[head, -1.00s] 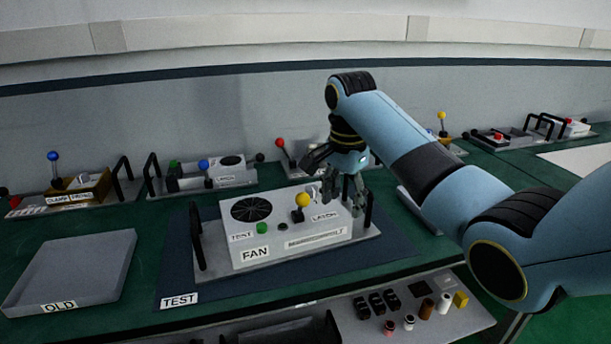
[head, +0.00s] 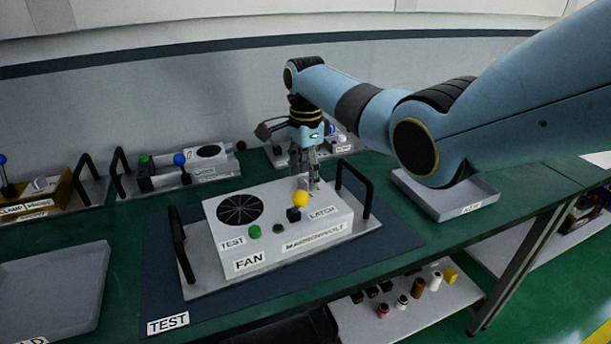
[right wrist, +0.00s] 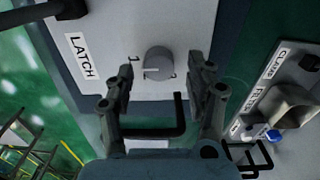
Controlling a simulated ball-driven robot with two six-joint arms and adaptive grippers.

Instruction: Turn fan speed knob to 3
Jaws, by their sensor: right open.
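The fan unit (head: 285,215) is a white box labelled FAN on a grey plate with black handles, on the dark TEST mat. A round grey knob (right wrist: 158,63) with a light pointer line shows on its top in the right wrist view, with small marks around it, too small to read surely. My right gripper (head: 308,182) points down over the back right of the fan unit. In the right wrist view its two fingers (right wrist: 160,82) are apart, one on each side of the knob, and I see no contact. My left gripper is not in view.
A yellow-topped latch lever (head: 300,199) stands close to the gripper, with a green test button (head: 254,231) to its left. A grey tray (head: 447,195) is at the right and another tray (head: 50,290) at the left. Other modules stand along the back.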

